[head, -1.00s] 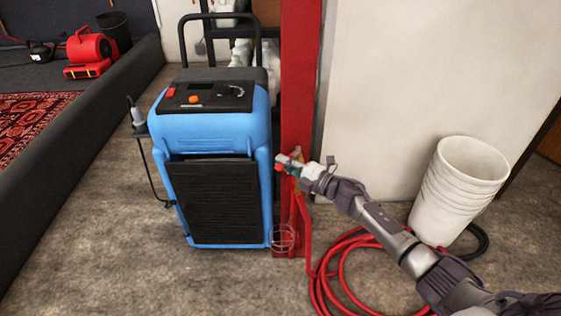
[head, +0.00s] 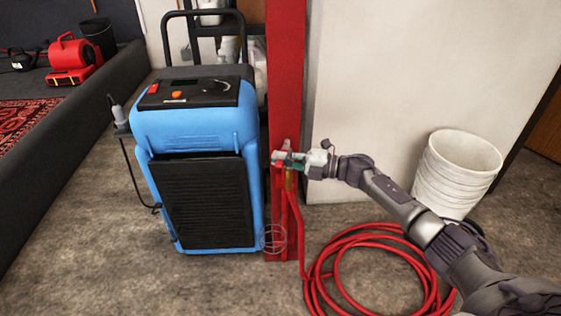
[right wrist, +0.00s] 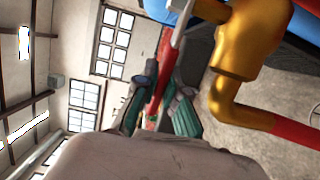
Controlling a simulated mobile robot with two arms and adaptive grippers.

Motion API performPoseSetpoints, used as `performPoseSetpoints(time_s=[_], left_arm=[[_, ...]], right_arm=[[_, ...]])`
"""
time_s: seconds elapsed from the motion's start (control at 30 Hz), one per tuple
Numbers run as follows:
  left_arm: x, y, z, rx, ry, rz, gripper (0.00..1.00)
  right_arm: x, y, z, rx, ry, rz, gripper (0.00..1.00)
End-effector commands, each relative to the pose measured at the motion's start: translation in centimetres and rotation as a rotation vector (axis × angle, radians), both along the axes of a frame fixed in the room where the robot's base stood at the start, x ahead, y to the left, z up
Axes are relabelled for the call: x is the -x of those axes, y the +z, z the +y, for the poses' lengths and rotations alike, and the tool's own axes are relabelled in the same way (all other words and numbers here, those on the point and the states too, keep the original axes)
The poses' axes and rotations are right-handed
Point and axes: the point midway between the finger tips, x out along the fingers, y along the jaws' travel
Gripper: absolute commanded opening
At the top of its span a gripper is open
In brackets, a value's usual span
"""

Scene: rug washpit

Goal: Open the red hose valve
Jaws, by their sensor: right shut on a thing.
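The red hose valve is mounted low on the red post. In the right wrist view its brass body (right wrist: 238,40) shows at upper right, with a red lever handle (right wrist: 161,78) beside it. My right gripper (head: 285,160) is at the valve in front of the post, and it is shut on the red handle. In the right wrist view its green-padded fingers (right wrist: 165,112) lie around the handle, partly hidden by my wrist. A red hose (head: 296,225) runs down from the valve. My left gripper is not in view.
A blue machine (head: 203,140) stands close left of the post (head: 285,80). The coiled red hose (head: 345,240) lies on the floor below my right arm. Stacked white buckets (head: 455,175) stand at right by the pale wall (head: 410,80). Open floor lies in front.

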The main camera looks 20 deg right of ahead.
Motion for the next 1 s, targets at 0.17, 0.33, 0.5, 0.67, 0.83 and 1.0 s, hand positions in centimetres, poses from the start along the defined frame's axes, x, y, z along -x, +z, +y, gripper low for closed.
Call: performPoseSetpoints(time_s=[0.17, 0.33, 0.5, 0.67, 0.83, 1.0], left_arm=[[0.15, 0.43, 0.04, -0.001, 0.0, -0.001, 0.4], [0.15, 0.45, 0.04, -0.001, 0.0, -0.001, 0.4], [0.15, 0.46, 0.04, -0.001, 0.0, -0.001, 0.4], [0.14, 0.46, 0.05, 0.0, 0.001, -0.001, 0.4], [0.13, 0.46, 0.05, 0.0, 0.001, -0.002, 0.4], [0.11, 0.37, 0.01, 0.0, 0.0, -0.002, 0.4]], right_arm=[[0.09, -0.19, 0.02, 0.002, 0.008, 0.003, 0.0], [0.08, -0.17, 0.04, 0.002, 0.008, 0.003, 0.0], [0.09, -0.16, 0.05, 0.002, 0.008, 0.003, 0.16], [0.06, -0.1, 0.03, 0.001, 0.007, 0.002, 0.36], [0.04, -0.05, 0.01, 0.0, 0.007, 0.001, 0.36], [0.34, -0.07, -0.46, 0.002, 0.005, 0.001, 0.36]])
